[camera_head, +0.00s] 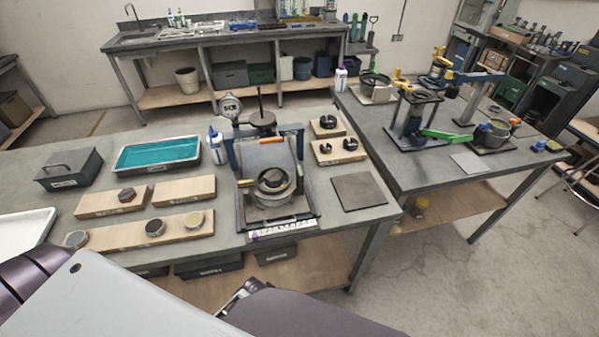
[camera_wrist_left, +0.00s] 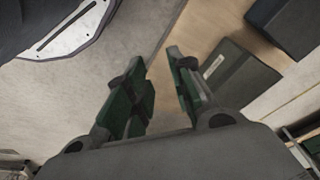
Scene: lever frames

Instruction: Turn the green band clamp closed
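A bright green bar (camera_head: 443,134), the only green clamp-like part I can make out, sticks out to the right from a dark stand (camera_head: 411,137) on the right-hand table. It lies roughly level; its band and joint are too small to tell. No gripper is near it. My left gripper (camera_wrist_left: 156,62) is open and empty in the left wrist view, its two green-padded fingers apart above the floor and low shelf. In the head view, parts of my arms fill the bottom edge, and I cannot make out either gripper's fingers. My right gripper is not seen.
The near table (camera_head: 350,225) holds a lever frame (camera_head: 310,205) with an orange handle, a teal tray (camera_head: 158,153), a dark box (camera_head: 69,168) and wooden blocks (camera_head: 185,190). A pot (camera_head: 495,135) stands right of the green bar. Floor is free at right.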

